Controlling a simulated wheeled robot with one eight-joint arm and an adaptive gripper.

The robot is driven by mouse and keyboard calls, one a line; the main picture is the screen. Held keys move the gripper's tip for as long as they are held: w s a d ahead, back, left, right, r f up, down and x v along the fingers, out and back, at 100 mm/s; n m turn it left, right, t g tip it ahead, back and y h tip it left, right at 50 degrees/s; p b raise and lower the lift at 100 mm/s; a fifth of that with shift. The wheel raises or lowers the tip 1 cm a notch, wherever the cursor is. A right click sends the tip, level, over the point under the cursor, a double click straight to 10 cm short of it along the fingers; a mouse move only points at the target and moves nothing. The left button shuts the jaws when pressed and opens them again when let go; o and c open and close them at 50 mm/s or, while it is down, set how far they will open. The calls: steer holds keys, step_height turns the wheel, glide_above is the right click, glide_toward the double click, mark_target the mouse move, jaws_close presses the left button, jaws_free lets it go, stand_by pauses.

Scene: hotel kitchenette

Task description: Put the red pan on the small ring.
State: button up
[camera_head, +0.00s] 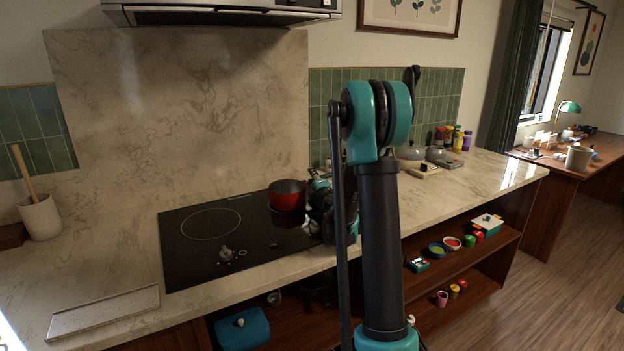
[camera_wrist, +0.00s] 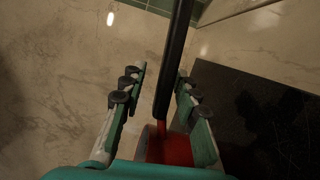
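The red pan (camera_head: 287,195) sits at the back right of the black cooktop (camera_head: 185,268) in the head view, with a dark inside. In the wrist view, part of the red pan (camera_wrist: 172,150) shows low between the fingers, and its long dark handle (camera_wrist: 172,65) runs up from it. My gripper (camera_wrist: 161,74) is open, with the handle between its fingers, nearer the right one; a gap shows on the left. In the head view my gripper (camera_head: 322,200) is just right of the pan. One large ring (camera_head: 211,223) shows on the left; I cannot make out the small ring.
A marble wall stands behind the cooktop. A utensil crock (camera_head: 40,217) and a pale tray (camera_head: 104,312) are at the left. Open shelves below hold small bowls (camera_head: 452,243).

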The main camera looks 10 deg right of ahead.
steer(key=s, duration=1.1)
steer(key=shift+s+d+f, duration=0.15)
steer(key=shift+d, duration=0.25)
steer(key=shift+s, duration=0.1)
